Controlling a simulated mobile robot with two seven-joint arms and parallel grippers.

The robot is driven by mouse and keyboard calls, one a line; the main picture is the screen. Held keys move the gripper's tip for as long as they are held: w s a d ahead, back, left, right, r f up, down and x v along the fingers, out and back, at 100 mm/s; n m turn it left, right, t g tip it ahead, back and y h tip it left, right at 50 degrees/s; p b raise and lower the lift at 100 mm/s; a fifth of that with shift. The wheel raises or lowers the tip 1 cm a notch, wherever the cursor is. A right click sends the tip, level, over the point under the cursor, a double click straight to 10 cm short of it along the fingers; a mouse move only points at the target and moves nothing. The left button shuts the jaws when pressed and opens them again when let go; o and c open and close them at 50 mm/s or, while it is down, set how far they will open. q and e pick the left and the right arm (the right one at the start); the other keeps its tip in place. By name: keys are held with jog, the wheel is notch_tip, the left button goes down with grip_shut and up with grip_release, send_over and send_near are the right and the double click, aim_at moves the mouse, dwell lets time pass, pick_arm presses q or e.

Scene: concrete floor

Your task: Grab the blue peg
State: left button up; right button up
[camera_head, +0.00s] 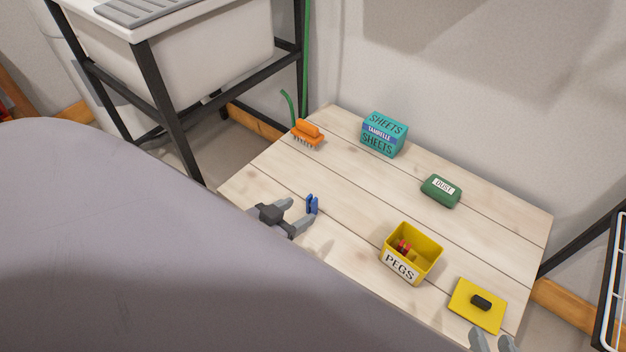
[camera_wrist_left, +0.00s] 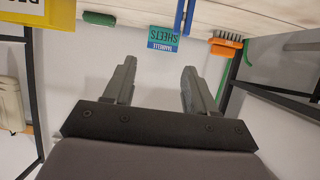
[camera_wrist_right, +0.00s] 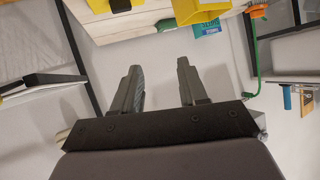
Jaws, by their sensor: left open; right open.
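The blue peg (camera_head: 312,204) stands on the wooden table, just beyond the fingertips of my left gripper (camera_head: 303,210). That gripper is open and empty, with its fingers pointing toward the peg. In the left wrist view the blue peg (camera_wrist_left: 179,15) shows at the top edge, partly cut off, ahead of the open fingers (camera_wrist_left: 159,68) and slightly to the right. My right gripper (camera_head: 493,342) is open and empty at the bottom of the head view, near the front right corner of the table. Its open fingers (camera_wrist_right: 158,66) also show in the right wrist view.
A yellow PEGS box (camera_head: 428,268) with red items inside stands right of the peg. Its yellow lid (camera_head: 465,312) lies nearby. A green block (camera_head: 441,191), a teal sheets box (camera_head: 384,134) and an orange brush (camera_head: 308,133) sit farther back. The table between them is bare.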

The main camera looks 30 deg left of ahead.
aim_at(312, 200)
pick_arm(q)
jog(key=shift+t, duration=0.4)
jog(key=f+b, duration=0.1)
jog(key=w+a+f+b, duration=0.1)
jog(key=f+b, duration=0.1)
jog(key=w+a+f+b, duration=0.1)
jog(key=shift+w+a+f, duration=0.15)
jog(key=shift+f, duration=0.1)
jog(key=shift+w+a+f+n+b, duration=0.2)
jog(key=shift+w+a+n+b, duration=0.1)
jog(key=shift+b, duration=0.35)
jog(key=b+x, duration=0.3)
jog(key=x, duration=0.3)
jog(key=shift+d, duration=0.15)
jog(key=shift+w+f+b, duration=0.1)
jog(key=shift+w+b, duration=0.2)
jog(key=shift+w, duration=0.2)
pick_arm(e)
jog(key=w+a+f+y, duration=0.1)
jog(key=a+f+y, duration=0.2)
jog(key=a+f, duration=0.1)
jog(key=shift+a, duration=0.45)
pick_arm(q)
jog(key=shift+c, duration=0.3)
pick_arm(e)
jog(key=shift+w+f, duration=0.1)
pick_arm(q)
jog(key=c, duration=1)
